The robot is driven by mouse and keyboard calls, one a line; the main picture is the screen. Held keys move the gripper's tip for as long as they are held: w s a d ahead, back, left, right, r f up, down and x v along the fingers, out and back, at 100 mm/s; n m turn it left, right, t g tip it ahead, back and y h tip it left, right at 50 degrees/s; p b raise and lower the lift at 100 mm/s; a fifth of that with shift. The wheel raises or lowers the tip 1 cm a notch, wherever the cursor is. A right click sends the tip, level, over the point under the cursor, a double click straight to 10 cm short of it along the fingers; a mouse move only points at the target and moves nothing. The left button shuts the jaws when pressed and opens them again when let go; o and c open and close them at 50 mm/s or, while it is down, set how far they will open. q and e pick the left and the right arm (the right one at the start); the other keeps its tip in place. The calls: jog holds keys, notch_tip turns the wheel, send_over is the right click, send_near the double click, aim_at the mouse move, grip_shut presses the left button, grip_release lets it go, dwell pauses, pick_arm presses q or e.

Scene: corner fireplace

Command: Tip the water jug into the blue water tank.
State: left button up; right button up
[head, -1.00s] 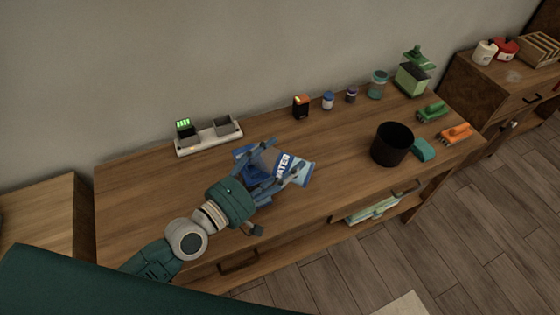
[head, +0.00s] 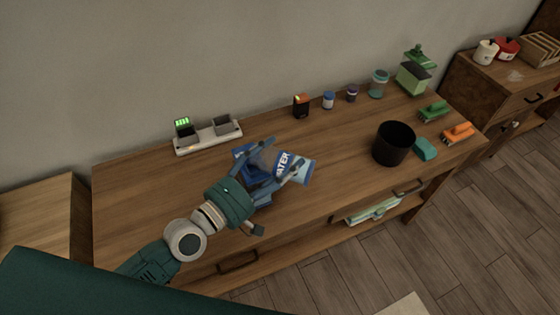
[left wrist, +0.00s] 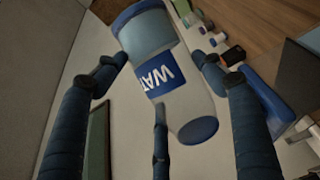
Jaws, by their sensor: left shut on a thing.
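The water jug (head: 303,172) is a pale, translucent cylinder with blue ends and a blue WATER label. It is tilted far over in my left gripper (head: 284,155), above the desk. In the left wrist view the jug (left wrist: 186,104) lies between the dark fingers of the left gripper (left wrist: 158,62), which are shut on it. The blue water tank (head: 262,200) is below and behind the hand, largely hidden by hand and jug. Whether water is flowing cannot be told. My right gripper is not in view.
A black bin (head: 393,143) stands to the right on the wooden desk (head: 140,190). A white charger-like base (head: 208,138) and several small containers line the back. A green and an orange clamp-like item (head: 457,133) lie at the right end. The desk's left part is clear.

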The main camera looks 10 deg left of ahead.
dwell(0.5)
pick_arm(q)
jog(key=shift+b, duration=0.3)
jog(key=shift+n, duration=0.3)
dwell(0.3)
